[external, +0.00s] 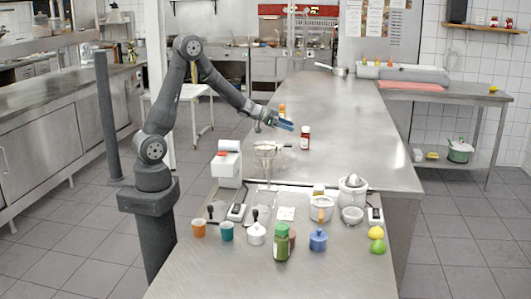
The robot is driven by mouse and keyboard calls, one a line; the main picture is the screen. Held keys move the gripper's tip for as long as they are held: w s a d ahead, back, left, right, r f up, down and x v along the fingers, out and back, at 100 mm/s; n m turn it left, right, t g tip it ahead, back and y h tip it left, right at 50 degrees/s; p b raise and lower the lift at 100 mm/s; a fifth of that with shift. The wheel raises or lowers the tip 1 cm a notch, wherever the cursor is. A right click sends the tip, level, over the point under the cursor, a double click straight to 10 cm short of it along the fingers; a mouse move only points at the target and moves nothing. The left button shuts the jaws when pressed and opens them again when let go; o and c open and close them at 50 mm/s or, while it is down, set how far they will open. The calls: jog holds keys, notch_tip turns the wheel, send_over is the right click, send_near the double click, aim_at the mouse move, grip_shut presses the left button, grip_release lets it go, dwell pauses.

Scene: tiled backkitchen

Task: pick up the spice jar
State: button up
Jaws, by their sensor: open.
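Nothing hides the jar.
A yellow-orange item (282,110) stands behind my gripper. A glass-like stand (266,150) and a white-and-red device (228,165) are nearer the camera. Cups, a green jar (281,243) and fruit crowd the front. The counter right of the red jar is clear.

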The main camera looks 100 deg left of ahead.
jog(key=x, duration=0.5)
jog(key=shift+w, duration=0.35)
jog(key=shift+a+r+x, duration=0.1)
jog(key=shift+a+x, duration=0.1)
jog(key=shift+x, duration=1.1)
jog(key=shift+a+r+x, duration=0.1)
jog(key=shift+a+x, duration=0.1)
jog(key=shift+x, duration=1.05)
jog(key=c, duration=1.1)
jog(key=shift+r, duration=0.65)
notch_tip(320, 180, up, 3)
jog(key=shift+r, duration=0.1)
jog(key=d+r, duration=0.2)
jog(key=d, duration=0.2)
jog(key=d+r, duration=0.2)
jog(key=d, duration=0.1)
jog(key=d+r, duration=0.2)
jog(key=d, duration=0.2)
jog(key=shift+w+d+r, duration=0.15)
jog(key=shift+d+r, duration=0.15)
jog(key=shift+d, duration=0.05)
